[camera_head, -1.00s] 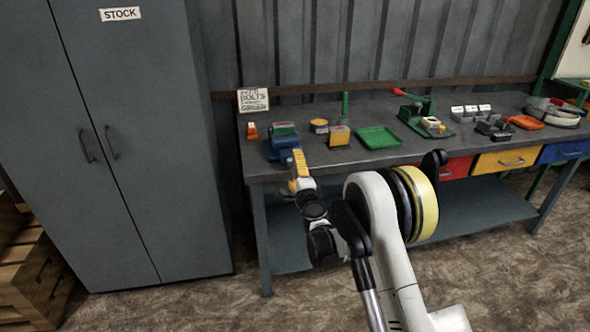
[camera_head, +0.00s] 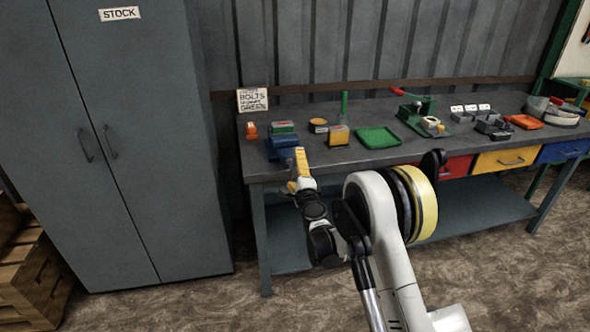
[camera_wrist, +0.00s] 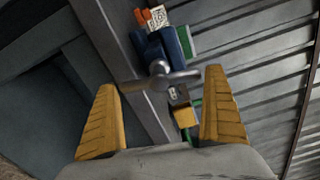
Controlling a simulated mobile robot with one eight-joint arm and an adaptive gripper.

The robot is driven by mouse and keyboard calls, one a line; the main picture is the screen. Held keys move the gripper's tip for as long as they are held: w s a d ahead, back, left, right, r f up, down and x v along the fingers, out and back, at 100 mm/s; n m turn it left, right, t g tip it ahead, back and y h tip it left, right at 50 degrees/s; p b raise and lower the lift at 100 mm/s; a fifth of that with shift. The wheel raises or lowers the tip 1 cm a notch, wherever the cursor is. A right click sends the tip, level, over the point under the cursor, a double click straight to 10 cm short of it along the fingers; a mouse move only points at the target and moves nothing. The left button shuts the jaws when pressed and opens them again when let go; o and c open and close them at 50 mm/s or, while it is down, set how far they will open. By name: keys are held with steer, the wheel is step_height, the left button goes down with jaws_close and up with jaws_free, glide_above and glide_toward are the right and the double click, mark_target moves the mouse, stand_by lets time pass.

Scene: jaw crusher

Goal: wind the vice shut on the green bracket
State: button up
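The blue vice (camera_head: 284,147) stands at the left front of the bench; it also shows in the wrist view (camera_wrist: 154,52). The green bracket (camera_head: 283,127) shows at the top of the vice in the head view, and a green part shows beside the blue body in the wrist view (camera_wrist: 184,41). How firmly the jaws sit on it cannot be told. The vice's grey handle bar (camera_wrist: 158,79) lies crosswise ahead of my gripper (camera_wrist: 162,84). My gripper is open, its yellow fingers wide apart and empty. In the head view my gripper (camera_head: 300,166) is at the bench's front edge, by the vice.
An orange item (camera_head: 251,130) and a lettered sign (camera_head: 252,99) are left of the vice. A yellow-topped block (camera_head: 338,136), a round tin (camera_head: 318,125) and a green tray (camera_head: 378,137) stand to its right. A grey cabinet (camera_head: 120,200) stands left of the bench.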

steer(key=v, duration=1.2)
steer(key=shift+r, duration=0.1)
steer(key=s+d+r+n+g+y, duration=0.1)
steer(key=s+d+r+n+g, duration=0.1)
steer(key=s+r+n, duration=0.4)
steer(key=s+d+r+n+g, duration=0.2)
steer(key=s+r+n, duration=0.2)
steer(key=r, duration=0.5)
steer(key=s+d+f+n+g+h, duration=0.1)
steer(key=s+d+n+g+h, duration=0.1)
steer(key=s+d, duration=0.3)
steer(key=s+d+f+n+g+h, duration=0.2)
steer(key=s+d, duration=0.4)
steer(key=s, duration=0.8)
steer(key=s+d+f+n+g+h, duration=0.2)
steer(key=s+d, duration=0.3)
steer(key=s, duration=0.4)
steer(key=shift+s+d+f+n, duration=0.25)
steer(key=shift+s+d+n, duration=0.15)
steer(key=shift+n, duration=0.1)
